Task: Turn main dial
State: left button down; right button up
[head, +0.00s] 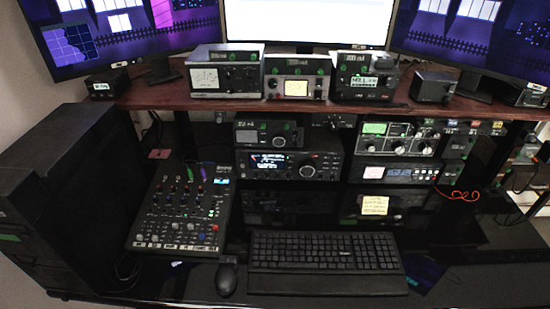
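A radio (276,165) with a lit blue-white display stands on the lower shelf, in the middle of the head view. A large round dark knob (308,171) sits on the right of its front panel and looks like the main dial. Its exact angle is too small to tell. Nothing touches the knob. Neither of my grippers shows in the head view.
A keyboard (325,263) and a mouse (227,277) lie on the black desk in front. A mixer (183,210) stands to the left. More radio units (398,137) stand to the right, and others line the wooden shelf (160,98) above, below the monitors.

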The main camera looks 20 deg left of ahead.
aim_at(306, 168)
jog(key=i+l, duration=0.1)
jog(key=l, duration=0.7)
jog(key=i+l+u, duration=0.1)
jog(key=l, duration=0.65)
